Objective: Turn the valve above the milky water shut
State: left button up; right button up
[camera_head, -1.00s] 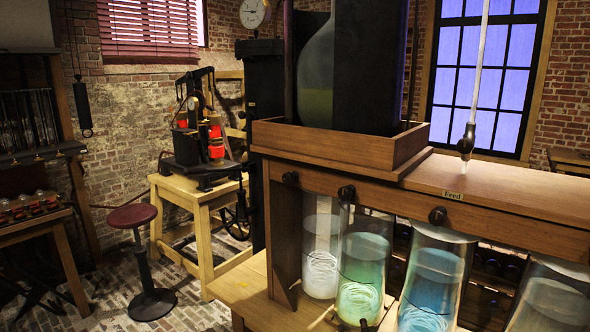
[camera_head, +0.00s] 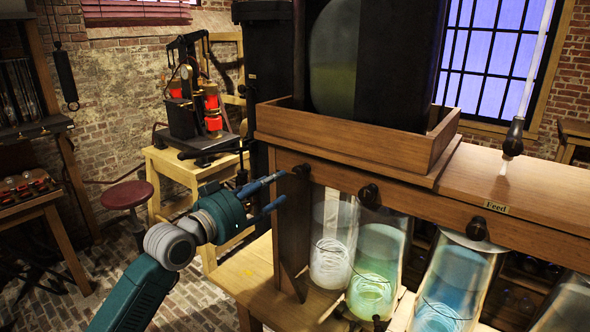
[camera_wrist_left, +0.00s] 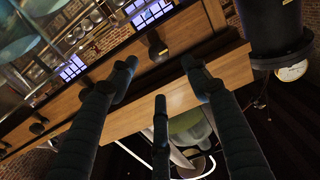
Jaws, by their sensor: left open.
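The milky white water stands in the leftmost glass jar (camera_head: 331,245) under the wooden beam. A black valve knob (camera_head: 301,171) sits on the beam's front at its left end, just up and left of that jar. My left gripper (camera_head: 284,187) is open and empty just left of this knob, its fingers pointing toward it. In the left wrist view the knob (camera_wrist_left: 157,52) shows between and beyond the spread fingertips (camera_wrist_left: 160,68). I see no clear contact; how far the tips are from it is hard to tell. My right gripper is not in view.
More valve knobs (camera_head: 369,195) (camera_head: 477,228) sit farther right along the beam. A green jar (camera_head: 375,270) and a blue jar (camera_head: 452,285) stand right of the milky one. A wooden table with a pump (camera_head: 195,110) and a red stool (camera_head: 127,194) are behind on the left.

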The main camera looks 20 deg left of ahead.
aim_at(296, 172)
pick_arm(q)
jog(key=p+x, duration=0.2)
jog(key=x, duration=0.5)
jog(key=shift+w+d, duration=0.1)
jog(key=shift+w, duration=0.3)
jog(key=shift+w+d+p, duration=0.25)
jog(key=shift+w+p, duration=0.1)
jog(key=shift+w, duration=0.1)
jog(key=c, duration=1.1)
jog(key=shift+c, duration=0.2)
